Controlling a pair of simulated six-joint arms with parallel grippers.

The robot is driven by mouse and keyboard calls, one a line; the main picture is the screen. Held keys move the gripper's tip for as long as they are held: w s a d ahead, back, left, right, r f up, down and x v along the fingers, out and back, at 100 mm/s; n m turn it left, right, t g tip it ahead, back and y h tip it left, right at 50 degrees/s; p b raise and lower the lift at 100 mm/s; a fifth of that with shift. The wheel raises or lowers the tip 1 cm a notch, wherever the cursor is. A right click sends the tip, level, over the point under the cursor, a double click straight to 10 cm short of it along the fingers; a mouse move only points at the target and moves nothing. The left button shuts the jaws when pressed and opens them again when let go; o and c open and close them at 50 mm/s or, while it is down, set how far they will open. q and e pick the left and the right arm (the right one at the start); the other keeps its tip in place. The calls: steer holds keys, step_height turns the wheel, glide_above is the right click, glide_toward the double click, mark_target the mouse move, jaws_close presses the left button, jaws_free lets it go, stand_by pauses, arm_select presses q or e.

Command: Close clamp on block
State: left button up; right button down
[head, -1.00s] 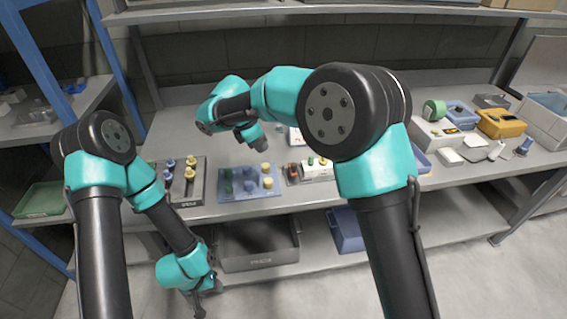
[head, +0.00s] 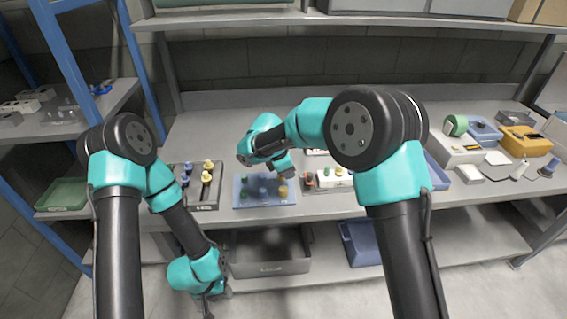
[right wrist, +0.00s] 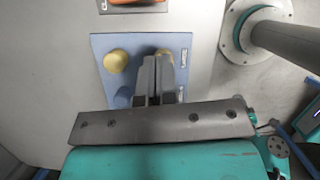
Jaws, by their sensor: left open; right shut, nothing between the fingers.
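In the head view, an orange-red part (head: 309,180) stands beside a white block-like piece (head: 333,181) with small knobs. I cannot tell whether the clamp is closed. My right gripper (right wrist: 158,62) is shut and empty over a blue board (right wrist: 103,42), apart from the orange part. My left gripper (head: 208,304) is open, low in front of the shelf.
The blue board bears a yellow knob (right wrist: 116,60) and a blue knob (right wrist: 124,96). A dark base with yellow-topped pegs (head: 207,177) stands left of the board. A yellow case (head: 525,140) is far right. A grey bin (head: 270,266) sits below.

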mark_target(309, 175)
steer(key=d, duration=0.1)
steer(key=w+d, duration=0.1)
steer(key=d+f, duration=0.1)
steer(key=d, duration=0.1)
steer(key=shift+w, duration=0.2)
stand_by(0.4)
